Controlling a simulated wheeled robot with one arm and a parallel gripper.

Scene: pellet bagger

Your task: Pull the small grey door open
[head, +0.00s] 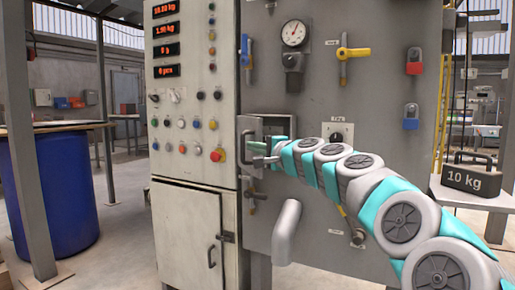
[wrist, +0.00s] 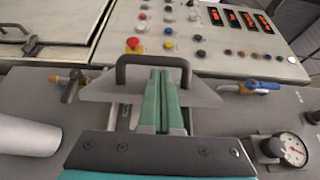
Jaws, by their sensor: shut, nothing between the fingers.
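The small grey door (head: 250,126) is on the grey machine front, just right of the control panel, in the head view. It appears to stand out at an angle from the front. In the wrist view the grey door (wrist: 100,90) shows as a narrow plate with a dark loop handle (wrist: 122,68). My gripper (head: 262,160) is at the door in the head view. In the wrist view its green fingers (wrist: 160,75) are pressed together, empty, with their tips at the handle's loop. I cannot tell whether they touch the handle or the door.
Lever valves, including a yellow one (head: 345,53), and a gauge (head: 293,33) stick out above. A grey spout (head: 286,232) juts out below. A red emergency button (head: 217,155) is left of the door. A 10 kg weight (head: 470,178) stands on a table at right.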

